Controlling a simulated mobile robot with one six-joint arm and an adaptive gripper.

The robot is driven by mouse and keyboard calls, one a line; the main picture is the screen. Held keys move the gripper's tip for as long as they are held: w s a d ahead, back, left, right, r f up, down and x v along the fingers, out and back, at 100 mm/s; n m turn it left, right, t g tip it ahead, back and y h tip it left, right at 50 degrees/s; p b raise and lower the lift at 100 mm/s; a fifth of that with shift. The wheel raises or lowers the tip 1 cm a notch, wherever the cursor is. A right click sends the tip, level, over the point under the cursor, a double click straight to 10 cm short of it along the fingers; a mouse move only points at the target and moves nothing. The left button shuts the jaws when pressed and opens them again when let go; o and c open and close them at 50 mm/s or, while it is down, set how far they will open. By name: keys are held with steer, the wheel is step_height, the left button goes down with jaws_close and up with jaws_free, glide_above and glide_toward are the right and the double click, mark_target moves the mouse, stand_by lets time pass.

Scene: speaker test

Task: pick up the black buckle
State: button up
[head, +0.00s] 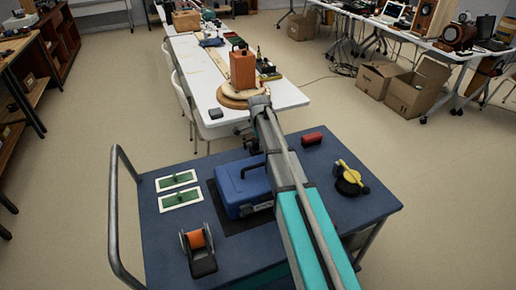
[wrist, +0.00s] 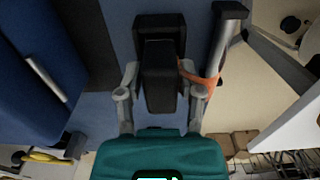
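A black buckle (wrist: 160,75) sits in the middle of the wrist view, with an orange strap (wrist: 205,79) at its right side. The grey fingers of my gripper (wrist: 160,64) stand on both sides of it and close in on it, and it seems to be gripped. The exact finger contact is partly hidden by the dark parts. In the head view my gripper (head: 252,146) is small and dark, near the far edge of the blue cart (head: 355,211); the buckle cannot be made out there.
A white table (head: 285,97) lies beyond. The cart's front right is clear.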

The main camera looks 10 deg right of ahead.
jaws_close()
steer(key=shift+r, duration=0.2)
steer(key=shift+r+p, duration=0.7)
steer(key=shift+p, duration=0.25)
steer(key=s+r+p, duration=0.3)
steer(key=s, duration=0.1)
steer(key=s+r+p, duration=0.7)
steer(key=s, duration=0.1)
steer(key=shift+s+d+r, duration=0.2)
steer(key=shift+d+r, duration=0.1)
steer(key=shift+d, duration=0.05)
steer(key=shift+s+r+p, duration=0.3)
steer(key=shift+s+p, duration=0.25)
steer(key=shift+s, duration=0.3)
step_height(320, 180, up, 16)
steer(key=p, duration=1.5)
steer(key=shift+f+p, duration=0.25)
steer(key=shift+p, duration=0.05)
